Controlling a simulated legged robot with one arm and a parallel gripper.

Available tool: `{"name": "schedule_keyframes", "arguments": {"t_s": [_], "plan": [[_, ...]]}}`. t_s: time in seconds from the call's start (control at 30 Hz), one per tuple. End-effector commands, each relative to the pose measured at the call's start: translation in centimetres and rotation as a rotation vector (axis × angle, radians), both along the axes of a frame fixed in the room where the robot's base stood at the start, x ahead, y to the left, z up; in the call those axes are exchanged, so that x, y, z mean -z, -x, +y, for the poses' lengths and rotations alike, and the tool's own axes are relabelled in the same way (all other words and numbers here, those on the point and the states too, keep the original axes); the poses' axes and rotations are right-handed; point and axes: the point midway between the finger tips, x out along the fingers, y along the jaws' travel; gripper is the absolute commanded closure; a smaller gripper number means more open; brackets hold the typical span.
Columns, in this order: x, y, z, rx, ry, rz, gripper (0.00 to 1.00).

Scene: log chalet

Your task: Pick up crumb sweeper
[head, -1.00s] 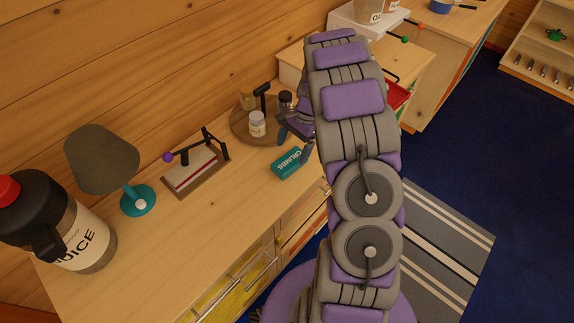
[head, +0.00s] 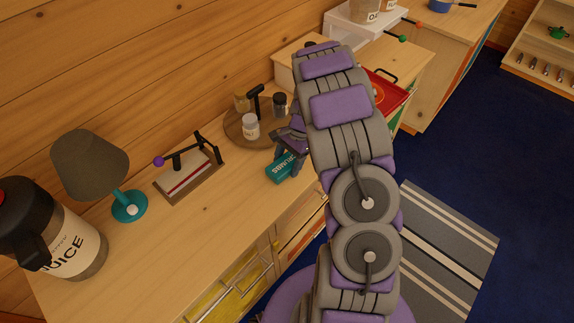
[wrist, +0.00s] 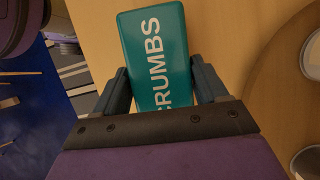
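The crumb sweeper is a teal box lettered "CRUMBS" (head: 283,169), lying on the wooden counter near its front edge. In the wrist view the teal box (wrist: 156,55) fills the space between the two fingers of my gripper (wrist: 160,80). One finger is on each side, very close to the box's long sides. Contact is hard to make out. In the head view my gripper (head: 290,150) is over the box, partly hidden by my arm. The lower end of the box is hidden by my gripper in the wrist view.
A round wooden tray (head: 232,131) with jars stands just behind the box. A hole punch-like device (head: 190,176), a lamp (head: 95,165) and a juice jug (head: 72,247) stand to the left. A red tray (head: 390,91) lies beyond my arm.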

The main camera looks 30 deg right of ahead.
Motion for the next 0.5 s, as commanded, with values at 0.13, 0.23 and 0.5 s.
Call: {"name": "schedule_keyframes", "arguments": {"t_s": [0.13, 0.23, 0.5], "plan": [[-0.09, 0.01, 0.44, -0.002, 0.005, 0.000, 0.43], [-0.12, 0.02, 0.54, -0.002, 0.006, 0.001, 0.52], [-0.02, 0.02, -0.01, -0.001, -0.001, 0.000, 0.64]]}}
